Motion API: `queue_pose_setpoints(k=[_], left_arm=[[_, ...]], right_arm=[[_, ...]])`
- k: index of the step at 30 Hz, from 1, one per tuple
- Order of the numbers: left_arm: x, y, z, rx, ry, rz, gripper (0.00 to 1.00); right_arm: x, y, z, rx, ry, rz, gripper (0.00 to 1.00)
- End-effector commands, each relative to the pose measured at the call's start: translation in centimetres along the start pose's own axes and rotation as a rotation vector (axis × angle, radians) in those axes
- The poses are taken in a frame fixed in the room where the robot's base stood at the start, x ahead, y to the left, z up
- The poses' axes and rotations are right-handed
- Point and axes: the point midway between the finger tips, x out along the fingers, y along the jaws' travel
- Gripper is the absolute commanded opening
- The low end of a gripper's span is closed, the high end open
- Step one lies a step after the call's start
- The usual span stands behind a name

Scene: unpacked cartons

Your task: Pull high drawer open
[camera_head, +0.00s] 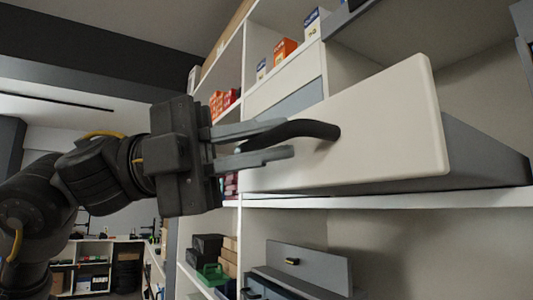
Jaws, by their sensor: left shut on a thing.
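The high drawer (385,125) has a cream front panel and a grey body (487,155) behind it. The front stands out from the white shelf unit, so the drawer is at least partly open. A dark curved handle (312,129) is fixed to the front. My left gripper (288,140) comes in from the left, with its two grey fingers above and below the handle's left part. It is shut on the handle. The fingers hide part of the handle. My right gripper is not in view.
Shelves above hold small boxes, including an orange one (284,50). Below the drawer, a grey drawer-like unit (308,266) sits on a lower shelf. Dark and tan boxes and a green item (213,274) stand at lower left. Open floor and more shelving (95,265) show farther back.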

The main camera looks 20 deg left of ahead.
Motion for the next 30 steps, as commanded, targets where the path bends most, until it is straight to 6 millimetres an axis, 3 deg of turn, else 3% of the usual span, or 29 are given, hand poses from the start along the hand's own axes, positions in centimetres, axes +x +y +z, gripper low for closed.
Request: queue_pose_setpoints(k=[15, 16, 21, 30], left_arm=[[-0.12, 0.03, -0.6, -0.001, 0.018, 0.002, 0.0], [-0.12, 0.03, -0.6, -0.001, 0.017, 0.002, 0.14], [-0.14, -0.01, -0.56, -0.001, 0.016, 0.001, 0.34], [-0.36, -0.03, -0.5, -0.001, 0.013, -0.001, 0.34]], right_arm=[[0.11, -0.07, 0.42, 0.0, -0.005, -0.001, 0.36], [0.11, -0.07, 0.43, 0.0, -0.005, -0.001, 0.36], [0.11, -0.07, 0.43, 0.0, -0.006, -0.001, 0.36], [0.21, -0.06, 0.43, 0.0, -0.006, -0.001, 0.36]])
